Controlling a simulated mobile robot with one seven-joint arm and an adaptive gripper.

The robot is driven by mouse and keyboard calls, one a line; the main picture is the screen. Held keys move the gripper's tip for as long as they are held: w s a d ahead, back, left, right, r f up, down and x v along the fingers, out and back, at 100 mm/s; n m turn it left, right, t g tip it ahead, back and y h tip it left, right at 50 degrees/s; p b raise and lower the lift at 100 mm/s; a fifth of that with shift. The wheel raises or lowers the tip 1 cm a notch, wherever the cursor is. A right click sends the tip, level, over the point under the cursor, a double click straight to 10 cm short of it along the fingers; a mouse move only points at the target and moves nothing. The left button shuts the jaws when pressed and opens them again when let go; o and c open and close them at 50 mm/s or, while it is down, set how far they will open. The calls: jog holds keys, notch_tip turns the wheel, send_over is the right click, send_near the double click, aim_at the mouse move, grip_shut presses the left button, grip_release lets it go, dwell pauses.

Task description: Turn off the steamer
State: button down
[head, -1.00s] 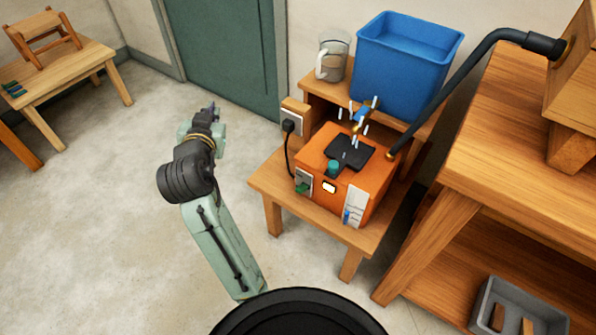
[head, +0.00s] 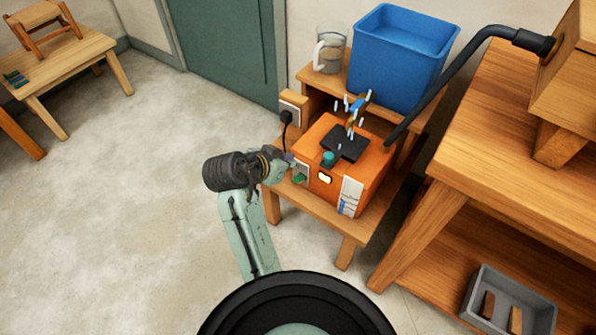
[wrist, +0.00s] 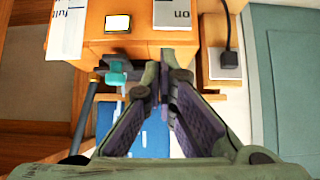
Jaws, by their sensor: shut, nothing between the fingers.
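The steamer (head: 318,138) is an orange box on a low wooden table, with white streaks like steam above its black top plate (head: 345,143). A teal knob (head: 328,158) stands on top. My gripper (head: 290,159) is shut and empty, close to the front left corner by the switch.
A wall socket with a black plug (head: 287,116) is just left of the steamer. A blue tub (head: 400,65) and glass jug (head: 328,52) stand behind. A black hose (head: 440,85) runs right to a wooden bench (head: 490,140).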

aim_at(308, 160)
jog(key=p+x, duration=0.1)
jog(key=x, duration=0.7)
jog(key=shift+w+d+f, duration=0.2)
jog(key=shift+d, duration=0.05)
jog(key=shift+s+a+f+p, duration=0.2)
jog(key=shift+s+f, duration=0.1)
jog(key=shift+f, duration=0.3)
jog(key=shift+s+a+f+p, duration=0.1)
jog(key=shift+s+a+f, duration=0.15)
jog(key=shift+f, duration=0.3)
jog(key=shift+s+a+f, duration=0.2)
jog(key=shift+f, duration=0.4)
jog(key=shift+f+b, duration=0.25)
jog(key=shift+b, duration=0.25)
